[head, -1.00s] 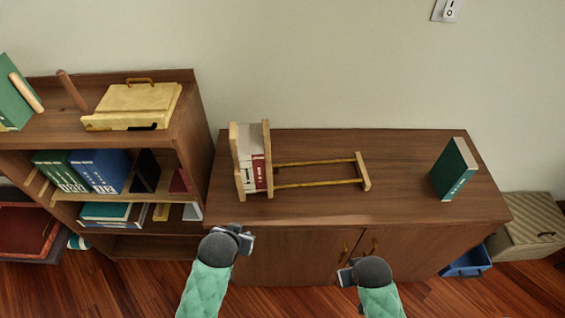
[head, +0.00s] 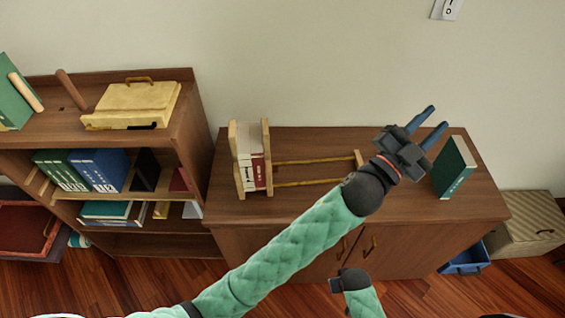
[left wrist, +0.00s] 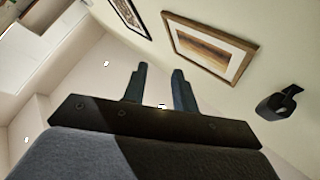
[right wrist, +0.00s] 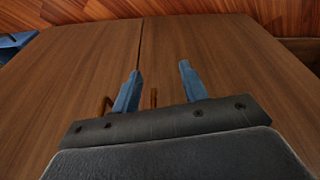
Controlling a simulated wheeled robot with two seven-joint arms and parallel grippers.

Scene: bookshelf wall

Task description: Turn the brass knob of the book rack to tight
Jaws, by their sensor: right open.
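The book rack (head: 266,140) stands on the brown cabinet, with two wooden uprights at its left, pale and red books (head: 252,172) between them, and two brass rods running right to a small wooden end bar. My left arm hides part of that end bar. I cannot make out a brass knob on the rack. My left gripper (head: 438,117) is open and empty, above the cabinet's right part, right of the rack and by the green book. Its open fingers also show in the left wrist view (left wrist: 160,84). My right gripper (right wrist: 158,80) is open in front of the cabinet doors.
A green book (head: 455,168) stands upright at the cabinet's (head: 300,208) right. A shelf (head: 185,158) with books and a yellow case (head: 133,106) is at the left. A blue bin (head: 466,260) and a striped box (head: 522,224) are on the floor at right.

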